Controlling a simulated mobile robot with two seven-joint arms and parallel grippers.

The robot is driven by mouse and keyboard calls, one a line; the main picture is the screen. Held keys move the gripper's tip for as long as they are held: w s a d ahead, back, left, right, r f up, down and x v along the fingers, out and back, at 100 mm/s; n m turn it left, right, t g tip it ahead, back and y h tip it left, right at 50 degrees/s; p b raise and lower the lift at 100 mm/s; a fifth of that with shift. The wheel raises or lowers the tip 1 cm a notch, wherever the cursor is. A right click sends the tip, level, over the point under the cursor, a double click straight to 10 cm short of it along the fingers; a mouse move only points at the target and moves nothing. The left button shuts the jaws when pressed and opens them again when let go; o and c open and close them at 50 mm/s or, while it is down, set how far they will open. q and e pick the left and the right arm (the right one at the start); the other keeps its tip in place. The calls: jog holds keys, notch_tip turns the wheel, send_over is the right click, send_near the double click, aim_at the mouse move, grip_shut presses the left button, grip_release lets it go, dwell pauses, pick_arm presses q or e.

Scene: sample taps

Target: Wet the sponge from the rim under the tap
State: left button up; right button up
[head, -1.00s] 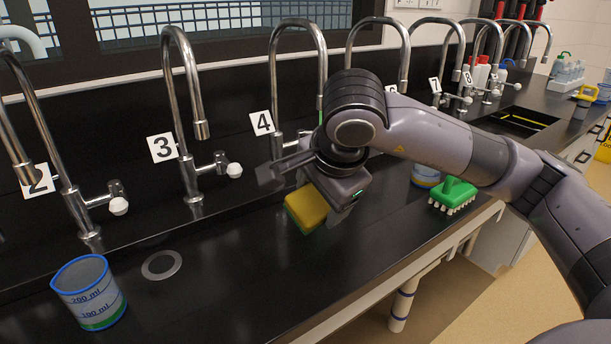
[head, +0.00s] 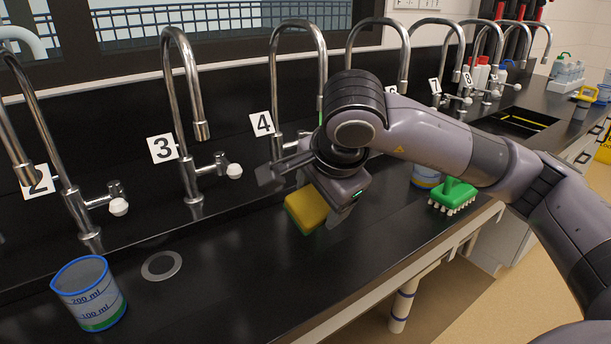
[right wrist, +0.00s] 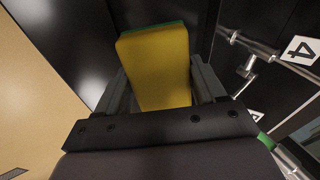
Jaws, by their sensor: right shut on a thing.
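A yellow sponge (head: 307,209) with a green layer is in my right gripper (head: 325,198), above the black counter in front of the tap labelled 4 (head: 298,85). The right wrist view shows the sponge (right wrist: 158,68) between the two fingers (right wrist: 160,92), which are shut on it. The spout of tap 4 comes down behind my right wrist, so its end is hidden. No running water shows. Tap 3 (head: 187,110) stands to the left with its white-ended handle. My left gripper is not in view.
A blue-rimmed beaker (head: 90,293) stands at the front left, near a round drain (head: 161,265). A green brush (head: 453,194) lies right of my gripper, with another beaker (head: 426,176) partly behind my arm. The counter (head: 230,290) between drain and sponge is clear.

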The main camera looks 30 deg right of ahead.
jog(key=shift+s+a+r+p, duration=0.25)
jog(key=shift+s+r+p, duration=0.15)
jog(key=shift+s+r, duration=0.45)
jog(key=shift+s+a+r+p, duration=0.2)
jog(key=shift+s+r+p, duration=0.15)
jog(key=shift+s+r, duration=0.5)
jog(key=shift+s+a+r, duration=0.15)
jog(key=shift+s+r, duration=0.15)
jog(key=shift+s, duration=0.45)
